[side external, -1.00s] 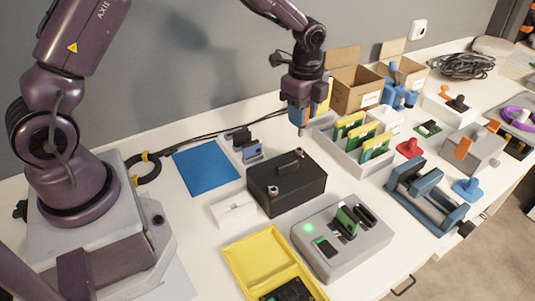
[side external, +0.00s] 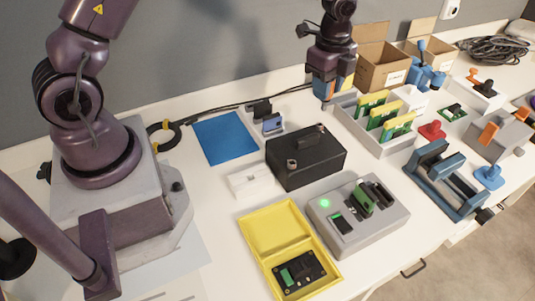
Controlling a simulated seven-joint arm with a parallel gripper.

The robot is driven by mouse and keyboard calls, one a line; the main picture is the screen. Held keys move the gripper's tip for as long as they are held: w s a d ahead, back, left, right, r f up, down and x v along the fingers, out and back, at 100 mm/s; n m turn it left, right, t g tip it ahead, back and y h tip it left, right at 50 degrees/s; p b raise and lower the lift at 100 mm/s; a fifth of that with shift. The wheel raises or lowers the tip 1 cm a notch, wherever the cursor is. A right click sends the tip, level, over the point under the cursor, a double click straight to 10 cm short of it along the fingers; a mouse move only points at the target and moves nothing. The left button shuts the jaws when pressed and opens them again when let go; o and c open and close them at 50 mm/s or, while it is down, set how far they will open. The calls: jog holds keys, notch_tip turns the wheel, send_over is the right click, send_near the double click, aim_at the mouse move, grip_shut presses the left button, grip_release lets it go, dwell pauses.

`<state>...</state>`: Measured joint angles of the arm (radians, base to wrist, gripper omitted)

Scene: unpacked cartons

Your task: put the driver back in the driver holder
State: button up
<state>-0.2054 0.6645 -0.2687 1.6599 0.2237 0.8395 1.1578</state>
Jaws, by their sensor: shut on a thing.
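My gripper (side external: 328,82) is at the back of the table, just left of the open carton and at the left end of the grey tray. It is shut on the driver, of which only a little shows; blue and orange parts are visible around the jaws.
The grey tray (side external: 376,142) holds several green-and-yellow boards. Open cartons (side external: 384,72) stand behind it. A black box (side external: 306,160), a grey device with a green light (side external: 330,222) and a yellow case (side external: 272,228) are in front. The blue mat (side external: 224,138) is bare.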

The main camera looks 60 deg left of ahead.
jog(key=shift+m, duration=0.4)
jog(key=s+d, duration=0.1)
jog(key=s, duration=0.2)
jog(key=s+d, duration=0.1)
jog(key=s, duration=0.4)
jog(key=shift+s+d+r, duration=0.3)
jog(key=shift+d, duration=0.1)
jog(key=s+f, duration=0.3)
jog(key=s, duration=0.8)
jog(key=shift+n, duration=0.4)
jog(key=shift+d+f, duration=0.2)
jog(key=shift+f, duration=2)
jog(key=shift+d+f, duration=0.15)
jog(key=shift+f, duration=2.05)
jog(key=o, duration=1)
jog(key=shift+o, duration=0.2)
jog(key=shift+w+r, duration=0.1)
notch_tip(320, 180, up, 13)
